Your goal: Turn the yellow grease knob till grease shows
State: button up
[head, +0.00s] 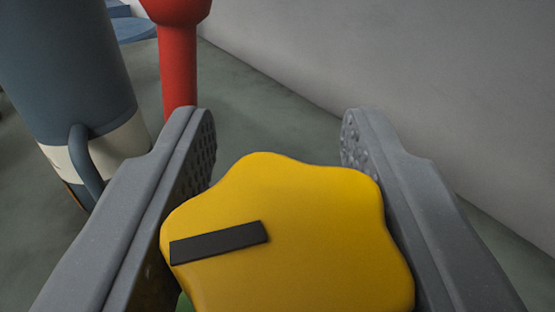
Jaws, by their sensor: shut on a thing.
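The yellow grease knob (320,230) fills the lower middle of the head view. It has a lobed edge and a dark bar mark (218,243) on its face, at the left and tilted up slightly to the right. My gripper (278,140) has one grey finger on each side of the knob and is shut on it. The fingertips reach past the knob's far edge. What lies under the knob is mostly hidden; a bit of green shows below its lower left edge. No grease is visible in this view.
A red post with a wider top (178,65) stands beyond the left finger. A blue-grey cylinder with a cream band and a curved handle (65,70) stands at the left. A pale wall (400,70) runs along the right. Grey-green floor (255,100) lies open between.

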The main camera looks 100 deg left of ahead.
jog(key=shift+w+d+r, duration=0.1)
jog(key=shift+w+r, duration=0.1)
jog(key=o, duration=1)
jog(key=shift+f, duration=0.1)
jog(key=b+v, duration=0.1)
jog(key=v, duration=1.2)
jog(key=shift+d, duration=0.35)
jog(key=shift+w+f, duration=0.1)
